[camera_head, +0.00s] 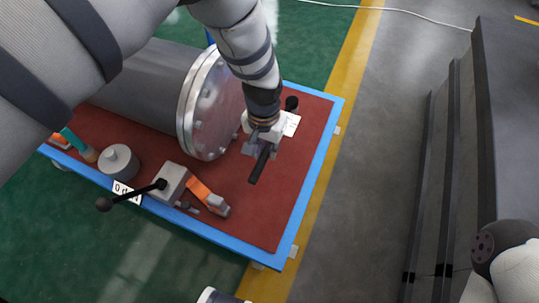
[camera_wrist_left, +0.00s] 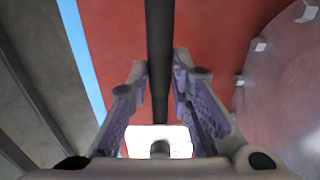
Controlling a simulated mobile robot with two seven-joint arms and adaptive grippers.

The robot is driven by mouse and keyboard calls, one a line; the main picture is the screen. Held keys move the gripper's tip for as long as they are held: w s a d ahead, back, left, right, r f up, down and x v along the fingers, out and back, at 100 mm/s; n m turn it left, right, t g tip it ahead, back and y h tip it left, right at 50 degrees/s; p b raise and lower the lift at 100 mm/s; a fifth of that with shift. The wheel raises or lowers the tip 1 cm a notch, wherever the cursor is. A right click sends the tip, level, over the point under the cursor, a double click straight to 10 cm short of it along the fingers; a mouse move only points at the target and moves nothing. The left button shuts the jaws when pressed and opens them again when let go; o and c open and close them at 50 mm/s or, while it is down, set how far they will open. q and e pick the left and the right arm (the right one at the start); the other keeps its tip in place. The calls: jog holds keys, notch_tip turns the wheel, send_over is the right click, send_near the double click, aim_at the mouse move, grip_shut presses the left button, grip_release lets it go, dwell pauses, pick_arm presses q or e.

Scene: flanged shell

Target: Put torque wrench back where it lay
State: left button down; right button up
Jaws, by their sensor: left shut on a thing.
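The torque wrench (camera_head: 261,165) is a dark bar. It sits in my left gripper (camera_head: 262,145) over the red mat, to the right of the flanged shell's face. In the left wrist view, the wrench (camera_wrist_left: 160,55) runs lengthwise between the two fingers of the left gripper (camera_wrist_left: 160,85), which is shut on it. I cannot tell whether the wrench touches the mat. My right gripper is not in view.
The grey flanged shell (camera_head: 212,105) stands close to the left of the gripper. A grey block with a black lever (camera_head: 172,181), an orange-strapped tool (camera_head: 205,195) and a grey round weight (camera_head: 118,162) occupy the front. The red mat (camera_head: 275,215) is clear at front right, inside a blue rim (camera_head: 318,172).

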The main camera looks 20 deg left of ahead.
pick_arm(q)
jog(key=f, duration=0.1)
jog(key=f+b, duration=0.2)
jog(key=f, duration=0.1)
jog(key=shift+w+d+f, duration=0.1)
jog(key=shift+w+d, duration=0.1)
jog(key=shift+w, duration=0.1)
jog(key=shift+r, duration=0.25)
jog(key=shift+f, duration=0.2)
jog(key=c, duration=1.4)
grip_release()
jog(key=shift+c, duration=0.2)
notch_tip(320, 180, up, 11)
jog(key=p, duration=0.4)
jog(key=shift+s+r+p, duration=0.15)
jog(key=shift+r+p, duration=0.05)
jog(key=shift+p, duration=0.15)
jog(key=shift+s+r, duration=0.1)
jog(key=shift+r, duration=0.4)
